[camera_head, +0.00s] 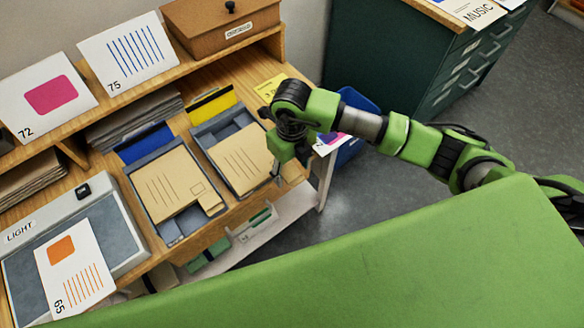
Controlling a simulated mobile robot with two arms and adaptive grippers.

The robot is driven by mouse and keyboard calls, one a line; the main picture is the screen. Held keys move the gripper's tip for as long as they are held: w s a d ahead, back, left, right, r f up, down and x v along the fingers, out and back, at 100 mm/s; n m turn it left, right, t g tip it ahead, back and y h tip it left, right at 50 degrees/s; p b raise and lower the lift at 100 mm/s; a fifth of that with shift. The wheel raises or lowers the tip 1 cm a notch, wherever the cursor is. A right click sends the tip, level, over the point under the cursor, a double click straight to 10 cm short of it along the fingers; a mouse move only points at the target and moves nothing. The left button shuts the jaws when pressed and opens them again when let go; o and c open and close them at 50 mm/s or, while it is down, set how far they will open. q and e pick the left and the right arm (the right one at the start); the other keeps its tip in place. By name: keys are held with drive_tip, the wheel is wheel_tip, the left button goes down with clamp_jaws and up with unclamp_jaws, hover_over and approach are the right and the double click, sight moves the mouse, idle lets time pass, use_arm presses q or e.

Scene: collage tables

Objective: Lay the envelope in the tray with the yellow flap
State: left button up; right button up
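A tray with a yellow flap (212,103) stands on the wooden desk; its grey wall (197,137) shows on the left. A tan envelope with printed lines (236,160) lies over this tray. A second grey tray (137,203) with a blue flap (144,142) stands to its left, with another tan envelope (168,184) over it. My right gripper (277,172) points down at the right edge of the envelope at the yellow-flap tray. Its fingers are small and partly hidden, so its grip and contact are unclear. My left gripper is out of view.
A light box (112,228) with a card numbered 65 (72,268) is at left. A shelf behind holds cards 72 (45,98) and 75 (127,53) and a brown box (221,25). A blue bin (355,107) and green cabinet (390,62) stand right.

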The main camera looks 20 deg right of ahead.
wheel_tip(320, 180, up, 12)
idle(0.7)
